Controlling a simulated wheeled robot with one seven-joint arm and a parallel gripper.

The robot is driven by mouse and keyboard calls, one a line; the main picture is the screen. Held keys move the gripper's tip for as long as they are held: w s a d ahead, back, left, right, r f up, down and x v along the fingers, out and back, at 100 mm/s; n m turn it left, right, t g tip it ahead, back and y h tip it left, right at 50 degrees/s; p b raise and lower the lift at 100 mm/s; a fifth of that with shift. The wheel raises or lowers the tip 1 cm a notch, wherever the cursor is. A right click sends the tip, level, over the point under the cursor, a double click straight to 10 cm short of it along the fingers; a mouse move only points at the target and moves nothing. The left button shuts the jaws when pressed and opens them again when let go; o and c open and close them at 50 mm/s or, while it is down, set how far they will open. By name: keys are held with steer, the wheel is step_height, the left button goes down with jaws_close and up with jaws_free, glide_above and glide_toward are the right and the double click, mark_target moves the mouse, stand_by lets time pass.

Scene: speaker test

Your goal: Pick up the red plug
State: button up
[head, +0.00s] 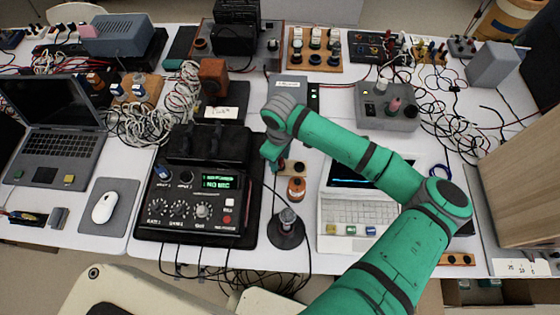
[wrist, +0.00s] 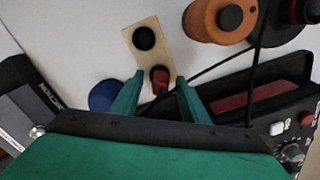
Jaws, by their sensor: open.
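The red plug (wrist: 159,78) stands in one end of a small tan wooden board (wrist: 156,57) in the wrist view, with a black top or socket (wrist: 144,38) at the board's other end. My gripper (wrist: 159,84) is open, with its two green fingers on either side of the red plug. I see no clear contact, and the fingers' height against the plug is hard to judge. In the head view my gripper (head: 273,157) points down beside the same board (head: 298,161), and it mostly hides the plug there.
An orange round piece with a black top (head: 296,190) is close by. A black cable (wrist: 262,45) crosses near the right finger. A white laptop (head: 352,209) stands to the right.

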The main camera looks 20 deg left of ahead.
steer(key=shift+f, duration=0.25)
jaws_close()
steer(key=shift+r, duration=0.1)
